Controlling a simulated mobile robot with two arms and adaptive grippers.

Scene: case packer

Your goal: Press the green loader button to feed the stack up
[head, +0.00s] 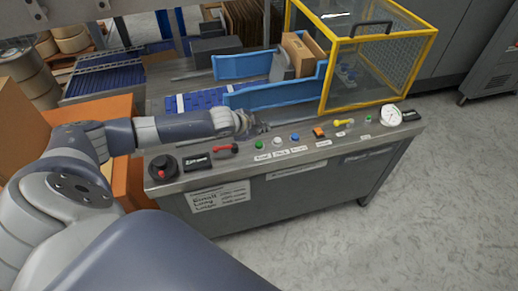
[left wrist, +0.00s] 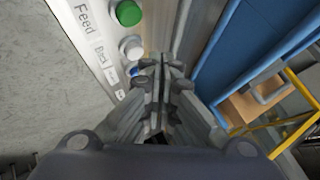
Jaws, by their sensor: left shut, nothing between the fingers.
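The green button (head: 258,145) sits on the control panel's top between the red lever and a white button. In the left wrist view the green button (left wrist: 128,12) is large, with a "Feed" label beside it. My left gripper (head: 254,127) is shut and empty, just behind the green button toward the panel's back edge. In the left wrist view the left gripper's closed fingertips (left wrist: 161,68) lie to the side of the button row, apart from the green button. My right gripper is not in view.
The panel also carries a white button (head: 277,140), blue button (head: 295,137), red lever (head: 225,149), dark rotary knob (head: 162,167), yellow lever (head: 343,122) and gauge (head: 390,116). Behind are blue guides (head: 268,97), a cardboard case (head: 301,54) and a yellow-framed cage (head: 378,38).

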